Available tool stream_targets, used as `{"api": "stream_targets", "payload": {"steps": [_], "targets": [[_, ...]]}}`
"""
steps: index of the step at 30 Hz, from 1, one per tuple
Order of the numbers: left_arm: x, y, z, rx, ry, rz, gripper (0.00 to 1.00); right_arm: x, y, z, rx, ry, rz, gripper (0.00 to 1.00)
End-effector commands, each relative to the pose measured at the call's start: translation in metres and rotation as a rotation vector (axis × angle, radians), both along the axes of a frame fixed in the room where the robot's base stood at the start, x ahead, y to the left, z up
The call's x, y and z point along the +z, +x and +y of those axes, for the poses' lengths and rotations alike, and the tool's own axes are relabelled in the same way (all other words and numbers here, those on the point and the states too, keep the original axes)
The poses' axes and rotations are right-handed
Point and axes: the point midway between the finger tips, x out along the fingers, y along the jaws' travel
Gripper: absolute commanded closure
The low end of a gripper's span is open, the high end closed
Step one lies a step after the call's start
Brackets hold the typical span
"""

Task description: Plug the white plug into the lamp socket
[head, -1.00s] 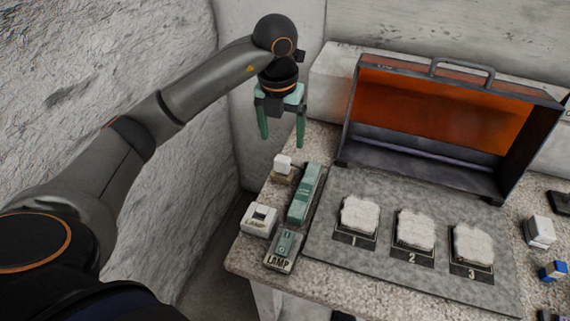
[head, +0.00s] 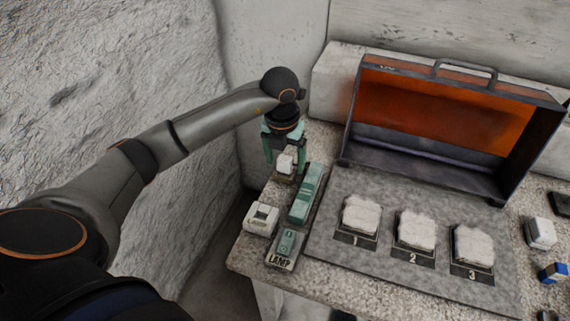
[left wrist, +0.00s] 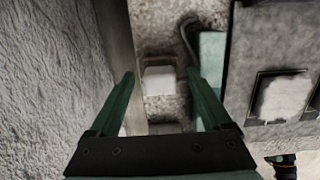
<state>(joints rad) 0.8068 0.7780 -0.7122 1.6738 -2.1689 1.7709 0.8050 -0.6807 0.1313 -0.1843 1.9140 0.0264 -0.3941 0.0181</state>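The white plug (head: 285,163) is a small white block on a brownish base at the table's back left corner. In the left wrist view the white plug (left wrist: 160,82) shows between the finger lines. My left gripper (head: 285,168) points down over it with green fingers apart on either side, open. I cannot tell whether the fingers touch it. A white socket box (head: 262,217) with a dark opening stands nearer the front left edge. A small green switch unit (head: 287,246) marked LAMP stands beside it. My right gripper is not in view.
A long green block (head: 306,192) lies just right of the plug. An open case (head: 440,165) with an orange inside stands behind a grey mat (head: 385,262) with three plaster pieces on numbered stands. The rough wall is close on the left.

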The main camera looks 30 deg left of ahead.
Motion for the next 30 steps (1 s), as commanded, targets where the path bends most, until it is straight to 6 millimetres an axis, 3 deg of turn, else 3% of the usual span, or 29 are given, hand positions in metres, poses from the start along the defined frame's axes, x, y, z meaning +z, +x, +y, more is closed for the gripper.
{"api": "stream_targets", "payload": {"steps": [2,21,30], "targets": [[0.0003,0.0000,-0.0001,0.000,0.000,0.000,0.27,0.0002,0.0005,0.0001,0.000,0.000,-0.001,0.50],[0.0008,0.0001,0.0000,0.000,0.000,-0.001,0.98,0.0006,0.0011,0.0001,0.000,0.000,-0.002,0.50],[0.0012,0.0002,0.0001,0.000,0.000,-0.001,1.00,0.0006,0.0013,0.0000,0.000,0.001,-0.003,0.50]]}}
